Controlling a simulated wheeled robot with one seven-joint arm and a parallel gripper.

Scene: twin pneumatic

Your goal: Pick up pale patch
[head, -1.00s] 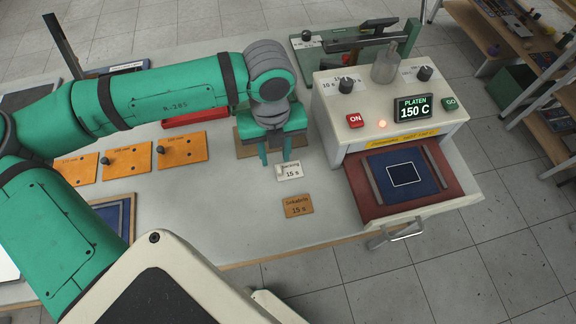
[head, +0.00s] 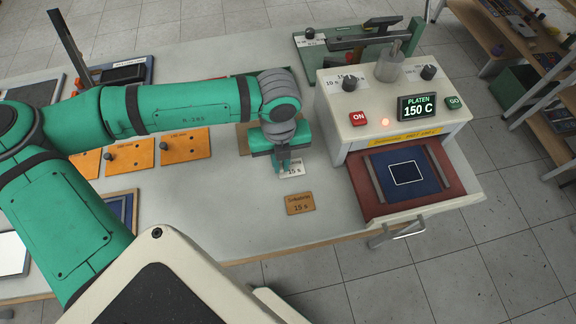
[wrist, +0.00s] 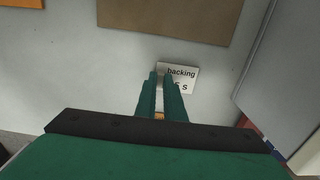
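The pale patch (head: 295,169) is a small white card lettered "backing" and "15 s". It lies flat on the grey bench top, left of the platen press, and also shows in the wrist view (wrist: 184,77). My gripper (head: 283,170) points down at the patch's left part. In the wrist view its two green fingers (wrist: 160,80) stand close together with a narrow gap. They appear shut on the small raised piece at the patch's left, which they mostly hide. The patch appears to be resting on the bench.
A brown "Schablone 15 s" card (head: 300,204) lies just in front of the patch. The platen press (head: 390,110) stands to the right, its red drawer (head: 440,200) out with a blue sheet (head: 424,182). Orange plates (head: 186,145) with black knobs lie left.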

